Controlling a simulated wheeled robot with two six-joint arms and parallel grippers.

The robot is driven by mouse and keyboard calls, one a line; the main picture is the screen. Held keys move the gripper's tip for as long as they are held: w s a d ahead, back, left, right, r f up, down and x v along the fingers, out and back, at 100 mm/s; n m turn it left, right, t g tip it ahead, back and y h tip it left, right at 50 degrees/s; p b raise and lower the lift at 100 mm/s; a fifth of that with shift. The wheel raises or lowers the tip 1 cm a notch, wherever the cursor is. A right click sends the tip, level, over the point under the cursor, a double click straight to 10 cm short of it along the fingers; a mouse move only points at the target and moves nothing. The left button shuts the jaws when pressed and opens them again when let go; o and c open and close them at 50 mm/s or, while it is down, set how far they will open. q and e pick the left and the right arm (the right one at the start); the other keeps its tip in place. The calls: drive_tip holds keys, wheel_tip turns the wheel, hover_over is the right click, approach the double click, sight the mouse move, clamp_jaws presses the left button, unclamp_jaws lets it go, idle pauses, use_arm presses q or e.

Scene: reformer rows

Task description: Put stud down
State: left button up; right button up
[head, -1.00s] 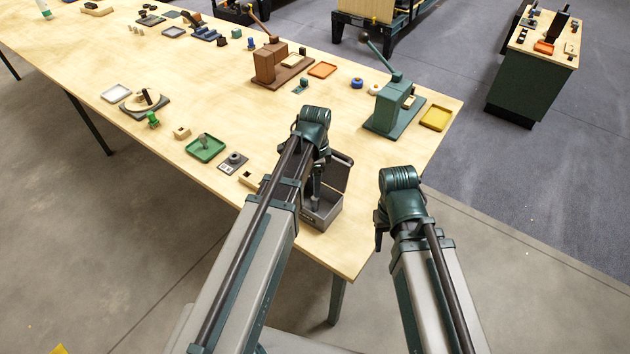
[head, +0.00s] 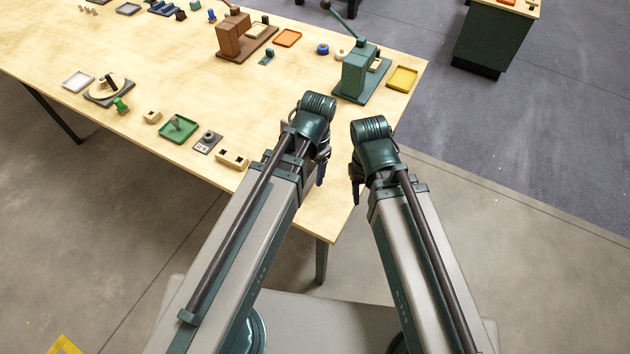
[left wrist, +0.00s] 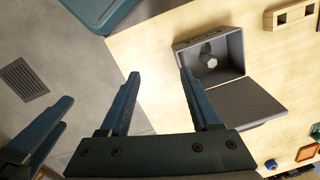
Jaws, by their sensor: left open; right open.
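In the left wrist view, a pale grey faceted piece, likely the stud (left wrist: 209,61), sits inside an open grey box (left wrist: 236,50), near one wall. The box's lid (left wrist: 250,104) is swung open. My left gripper (left wrist: 160,76) is open and empty, with one fingertip close to the box and the other toward the table edge. In the head view, my left gripper (head: 321,172) is above the table's near right corner, and its arm hides the box. My right gripper (head: 356,190) is open and empty, beside the table edge.
A cream block with holes (head: 232,160), a grey plate with a ring (head: 208,142) and a green tray (head: 178,130) stand left of my left arm. A green lever press (head: 357,75) and a yellow tray (head: 402,78) stand beyond. The table's middle is clear.

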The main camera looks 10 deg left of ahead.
use_arm(q)
drive_tip(key=s+d+n, duration=0.1)
drive_tip(key=s+n, duration=0.1)
drive_tip(key=s, duration=0.1)
drive_tip(key=s+d+n, duration=0.1)
drive_tip(key=s, duration=0.1)
drive_tip(key=shift+d, duration=0.3)
idle(0.4)
